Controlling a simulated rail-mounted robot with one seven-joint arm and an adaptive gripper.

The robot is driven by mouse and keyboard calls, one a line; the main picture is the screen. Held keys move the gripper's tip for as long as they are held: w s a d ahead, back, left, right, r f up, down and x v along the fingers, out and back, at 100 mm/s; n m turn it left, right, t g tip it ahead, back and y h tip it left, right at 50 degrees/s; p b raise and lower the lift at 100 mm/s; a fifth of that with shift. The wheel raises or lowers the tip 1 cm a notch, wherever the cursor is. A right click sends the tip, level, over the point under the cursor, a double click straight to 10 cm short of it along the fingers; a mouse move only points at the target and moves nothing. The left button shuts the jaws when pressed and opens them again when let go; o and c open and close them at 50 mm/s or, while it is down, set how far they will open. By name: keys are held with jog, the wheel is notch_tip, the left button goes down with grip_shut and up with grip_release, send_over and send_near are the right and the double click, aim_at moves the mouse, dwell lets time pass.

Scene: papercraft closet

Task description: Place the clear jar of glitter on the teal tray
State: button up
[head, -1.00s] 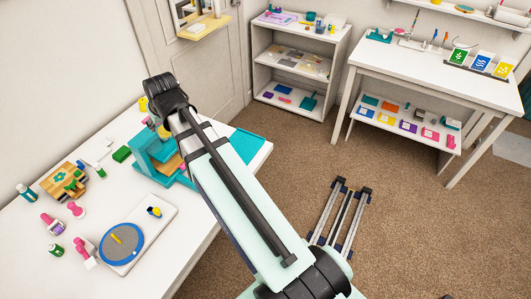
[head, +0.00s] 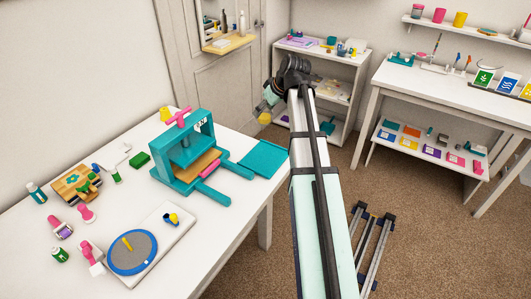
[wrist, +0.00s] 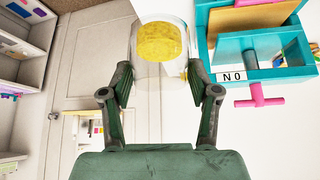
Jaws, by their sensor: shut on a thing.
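The clear jar of glitter (wrist: 158,42), with yellow contents, is between my gripper's fingertips in the wrist view. My gripper (wrist: 161,70) is shut on it. In the head view my gripper (head: 266,108) holds the jar (head: 264,118) in the air, beyond the table's far right edge in the picture. The flat teal tray (head: 258,162) lies on the white table, right of the teal press. It looks empty.
The teal press (head: 192,165) with pink handles stands beside the tray and also fills the wrist view's upper right (wrist: 235,60). A turntable (head: 131,253) and several small bottles and stamps occupy the table's left. A shelf unit (head: 350,75) stands behind.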

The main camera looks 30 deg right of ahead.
notch_tip(320, 180, down, 18)
jog(key=shift+r+p, duration=0.25)
jog(key=shift+p, duration=0.85)
jog(key=shift+f, duration=0.2)
jog(key=o, duration=1.3)
jog(key=shift+r, duration=0.1)
jog(key=shift+r, duration=0.15)
jog(key=b+v, duration=0.2)
jog(key=v, duration=1)
jog(key=shift+a, duration=0.1)
